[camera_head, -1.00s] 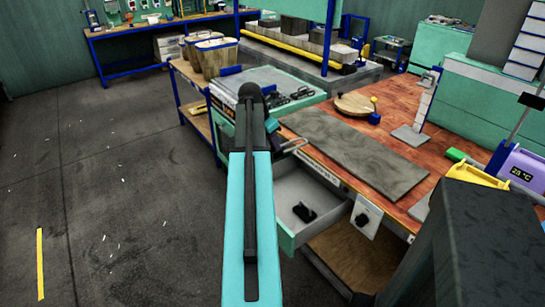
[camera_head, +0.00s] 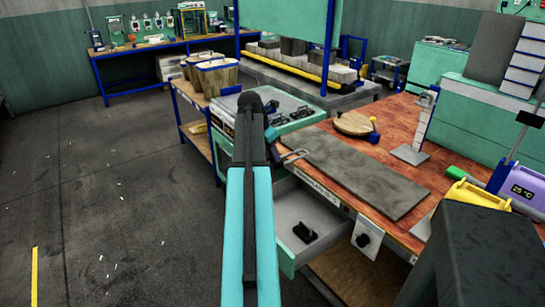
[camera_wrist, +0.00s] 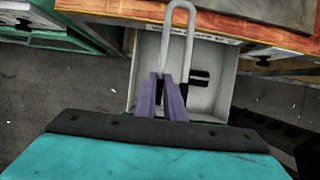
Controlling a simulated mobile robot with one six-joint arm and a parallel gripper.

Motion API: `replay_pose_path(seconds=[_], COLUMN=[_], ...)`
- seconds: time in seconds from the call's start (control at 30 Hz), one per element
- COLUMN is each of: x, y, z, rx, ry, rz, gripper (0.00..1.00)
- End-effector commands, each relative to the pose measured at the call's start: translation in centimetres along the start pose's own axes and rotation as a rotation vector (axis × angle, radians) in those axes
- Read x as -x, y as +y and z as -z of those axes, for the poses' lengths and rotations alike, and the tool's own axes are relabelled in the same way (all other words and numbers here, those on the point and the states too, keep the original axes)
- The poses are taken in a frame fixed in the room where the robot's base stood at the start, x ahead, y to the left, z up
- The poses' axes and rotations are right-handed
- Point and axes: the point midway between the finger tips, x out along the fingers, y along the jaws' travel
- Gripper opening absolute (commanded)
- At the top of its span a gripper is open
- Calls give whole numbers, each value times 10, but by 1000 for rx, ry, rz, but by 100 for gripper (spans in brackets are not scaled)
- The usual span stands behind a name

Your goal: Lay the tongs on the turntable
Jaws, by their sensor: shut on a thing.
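The tongs (camera_wrist: 178,18) are a pale grey metal loop held in my gripper (camera_wrist: 161,82), between its two purple fingers. The loop points away from the wrist, over the open drawer and towards the bench edge in the wrist view. In the head view, the tongs (camera_head: 296,155) show beside the bench's near left corner; most of my gripper is hidden behind my arm. The turntable (camera_head: 352,124) is a round wooden disc on the bench, farther back and right of the tongs, apart from them.
A grey slab (camera_head: 350,170) lies on the wooden bench (camera_head: 415,118) between the tongs and the bench's right part. An open drawer (camera_head: 305,222) juts out below the bench edge. A grey upright stand (camera_head: 410,153) is right of the turntable. Open floor lies left.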

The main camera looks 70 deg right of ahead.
Motion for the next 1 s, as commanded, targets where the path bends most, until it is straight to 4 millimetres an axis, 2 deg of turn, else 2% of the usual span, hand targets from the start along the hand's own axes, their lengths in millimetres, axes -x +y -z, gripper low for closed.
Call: replay_pose_path(seconds=[0.17,0.37,0.57,1.0], x=[0,3,10,30], y=[2,15,40,86], z=[3,26,76,216], rx=[1,3,5,-2], ry=[0,0,0,-1], rz=[0,0,-1,2], gripper=[0,0,0,0])
